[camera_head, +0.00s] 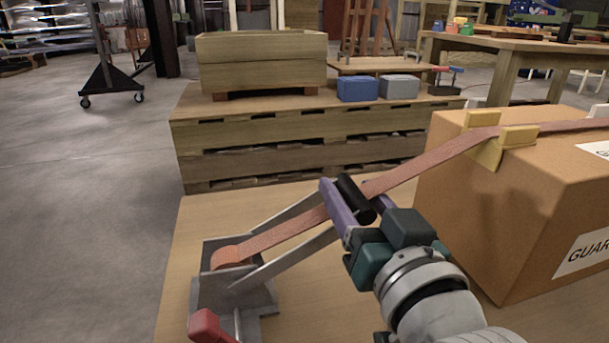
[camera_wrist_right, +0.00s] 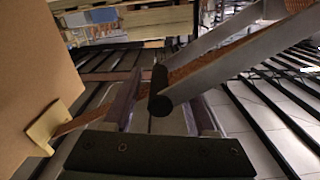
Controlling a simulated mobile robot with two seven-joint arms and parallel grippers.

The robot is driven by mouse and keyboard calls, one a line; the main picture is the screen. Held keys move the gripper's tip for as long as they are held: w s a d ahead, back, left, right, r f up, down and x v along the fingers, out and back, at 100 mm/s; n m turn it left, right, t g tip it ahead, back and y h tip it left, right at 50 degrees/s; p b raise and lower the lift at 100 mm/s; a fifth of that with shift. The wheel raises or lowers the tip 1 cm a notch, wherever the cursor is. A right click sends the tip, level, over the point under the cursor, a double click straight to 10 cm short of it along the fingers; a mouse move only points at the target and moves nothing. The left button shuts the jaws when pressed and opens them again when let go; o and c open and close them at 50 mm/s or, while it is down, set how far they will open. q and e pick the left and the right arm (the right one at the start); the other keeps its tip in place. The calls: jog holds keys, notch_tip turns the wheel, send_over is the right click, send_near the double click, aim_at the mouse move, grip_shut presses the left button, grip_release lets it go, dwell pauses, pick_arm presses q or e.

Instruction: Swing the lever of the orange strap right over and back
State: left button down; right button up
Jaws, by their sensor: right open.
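The orange strap (camera_head: 440,156) runs from the cardboard box down to a grey ratchet base (camera_head: 233,292) at the left of the table. Its lever has two grey arms (camera_head: 290,257) slanting up to the right, with a black grip (camera_head: 354,198) across the end. My right gripper (camera_head: 346,188) is open. Its purple fingers stand on either side of the black grip, which also shows between them in the right wrist view (camera_wrist_right: 160,93). There they look apart from it. My left gripper is not in view.
The box (camera_head: 480,215) stands right of my gripper, with yellow corner guards (camera_head: 500,146) under the strap. A red handle (camera_head: 207,326) sits at the near left. A pallet stack (camera_head: 300,150) with a wooden crate (camera_head: 262,65) stands behind the table.

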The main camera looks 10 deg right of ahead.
jog(key=shift+f, duration=0.1)
grip_shut()
dwell(0.4)
jog(key=shift+s+f, duration=0.1)
jog(key=shift+f, duration=0.1)
dwell(0.7)
